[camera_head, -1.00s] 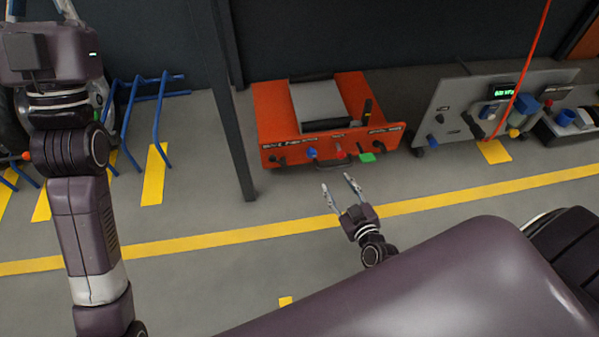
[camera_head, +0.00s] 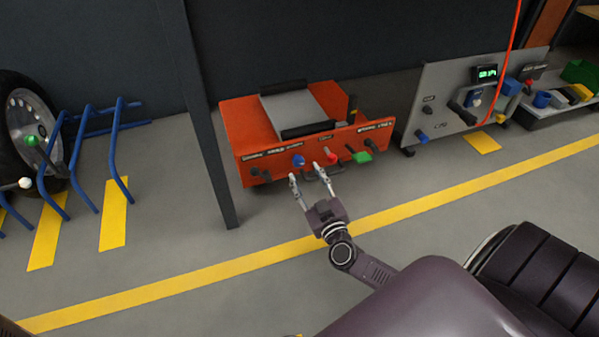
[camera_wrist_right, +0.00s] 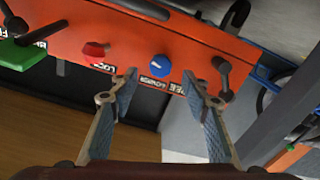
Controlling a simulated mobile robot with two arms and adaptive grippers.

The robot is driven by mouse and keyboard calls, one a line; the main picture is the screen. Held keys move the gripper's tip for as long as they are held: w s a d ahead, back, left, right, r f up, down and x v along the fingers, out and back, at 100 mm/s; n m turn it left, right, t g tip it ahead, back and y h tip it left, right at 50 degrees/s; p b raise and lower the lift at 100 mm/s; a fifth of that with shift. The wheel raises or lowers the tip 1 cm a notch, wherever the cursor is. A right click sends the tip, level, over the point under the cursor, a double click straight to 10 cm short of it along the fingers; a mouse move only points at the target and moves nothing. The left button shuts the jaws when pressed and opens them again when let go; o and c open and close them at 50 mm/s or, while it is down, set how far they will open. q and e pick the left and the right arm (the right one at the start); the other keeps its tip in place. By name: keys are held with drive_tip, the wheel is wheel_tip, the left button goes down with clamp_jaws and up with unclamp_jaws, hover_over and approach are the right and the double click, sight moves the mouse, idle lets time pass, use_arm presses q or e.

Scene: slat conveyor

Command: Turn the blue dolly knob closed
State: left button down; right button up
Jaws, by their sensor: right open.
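The orange dolly (camera_head: 235,125) stands on the floor with a row of controls on its front panel. The blue knob (camera_head: 298,160) is on that panel, left of a red knob (camera_head: 331,157). My right gripper (camera_head: 306,175) is open and empty just in front of the panel, its fingertips near the blue knob. In the right wrist view the blue knob (camera_wrist_right: 161,68) shows beyond and between the two open fingers (camera_wrist_right: 160,85), with a pale pointer mark on its face. I see no contact between the fingers and the knob. My left gripper is not in view.
A green block (camera_head: 362,157) and black levers (camera_head: 371,145) sit on the same panel. A dark post (camera_head: 200,120) stands left of the dolly, beside blue racks (camera_head: 85,150). A grey panel unit (camera_head: 440,95) stands to the right. The floor in front is clear.

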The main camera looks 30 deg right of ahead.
sight(299, 163)
drive_tip(key=b+x, duration=0.1)
drive_tip(key=x, duration=0.3)
drive_tip(key=shift+w+f+b, duration=0.1)
drive_tip(key=shift+w+b, duration=0.05)
drive_tip(key=shift+b, duration=0.2)
drive_tip(key=shift+c, duration=0.5)
drive_tip(key=c, duration=1.1)
